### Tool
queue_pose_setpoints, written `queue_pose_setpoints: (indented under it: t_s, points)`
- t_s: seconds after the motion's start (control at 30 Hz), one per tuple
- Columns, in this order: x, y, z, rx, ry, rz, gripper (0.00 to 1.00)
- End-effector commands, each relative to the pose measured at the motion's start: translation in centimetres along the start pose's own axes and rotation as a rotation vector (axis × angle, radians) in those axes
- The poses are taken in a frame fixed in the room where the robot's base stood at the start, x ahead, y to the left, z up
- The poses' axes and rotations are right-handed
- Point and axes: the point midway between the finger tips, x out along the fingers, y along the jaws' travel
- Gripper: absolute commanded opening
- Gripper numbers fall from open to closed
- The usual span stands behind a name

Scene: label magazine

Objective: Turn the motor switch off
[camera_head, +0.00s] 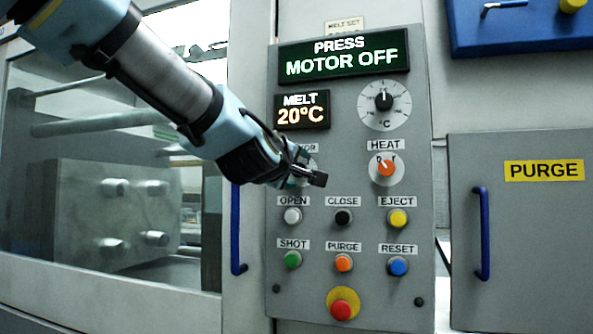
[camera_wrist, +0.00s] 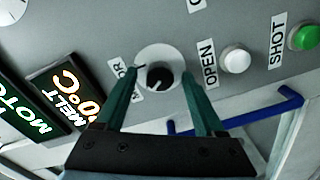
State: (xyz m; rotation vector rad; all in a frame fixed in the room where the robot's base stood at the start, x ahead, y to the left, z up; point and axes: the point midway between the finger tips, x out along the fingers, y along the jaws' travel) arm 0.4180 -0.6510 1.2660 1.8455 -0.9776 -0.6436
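The motor switch (camera_wrist: 159,77) is a small black knob on a round white dial, under a partly covered MOTOR label (camera_wrist: 127,88) in the wrist view. In the head view my gripper (camera_head: 313,176) covers most of it. In the wrist view the two green fingers of my gripper (camera_wrist: 161,76) are apart, one on each side of the knob, with nothing held between them. I cannot tell whether the fingertips touch the dial. The status display (camera_head: 343,53) reads PRESS MOTOR OFF in the head view.
Right of my gripper is the orange HEAT knob (camera_head: 386,168). Below are several push buttons, including white OPEN (camera_head: 292,216) and black CLOSE (camera_head: 343,217), and a red emergency button (camera_head: 342,308). A blue door handle (camera_head: 236,230) stands left of the panel.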

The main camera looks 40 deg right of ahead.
Motion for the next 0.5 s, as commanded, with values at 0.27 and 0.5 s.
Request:
queue_pose_setpoints:
  t_s: [0.27, 0.5]
  points:
    - [-0.2, 0.0, 0.0, 0.001, 0.000, 0.001, 0.72]
    - [-3.2, -0.1, 0.1, 0.001, 0.001, 0.003, 0.72]
